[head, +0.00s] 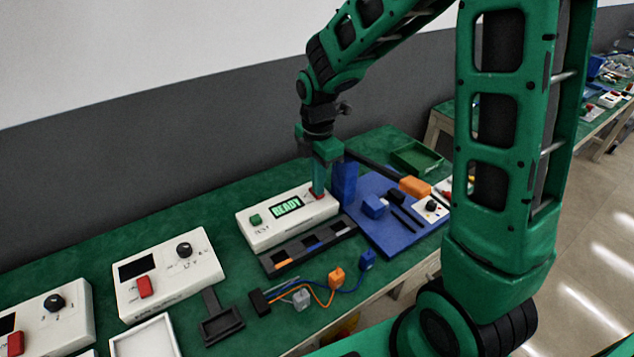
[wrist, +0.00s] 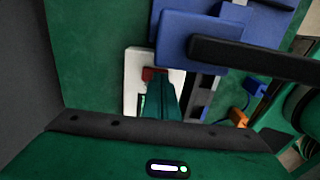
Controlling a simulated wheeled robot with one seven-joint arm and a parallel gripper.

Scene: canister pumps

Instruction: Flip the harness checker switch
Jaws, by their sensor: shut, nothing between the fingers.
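The harness checker (head: 268,232) is a white box with a lit display (head: 287,207) reading READY and a green button (head: 255,219) at its left. A red switch (head: 313,196) sits at its right end. My gripper (head: 319,190) is shut and empty, pointing down with its fingertips right at the red switch. In the wrist view the fingers (wrist: 160,82) cover part of the red switch (wrist: 149,74) and of the white checker (wrist: 132,65). I cannot tell whether the fingers touch the switch, or which way it is set.
A blue post (head: 344,182) stands close right of my gripper on a blue board (head: 388,233). A dark slotted tray (head: 307,247) lies in front of the checker. Wires with orange and blue connectors (head: 336,276) lie nearer. Two more white boxes (head: 170,275) stand left.

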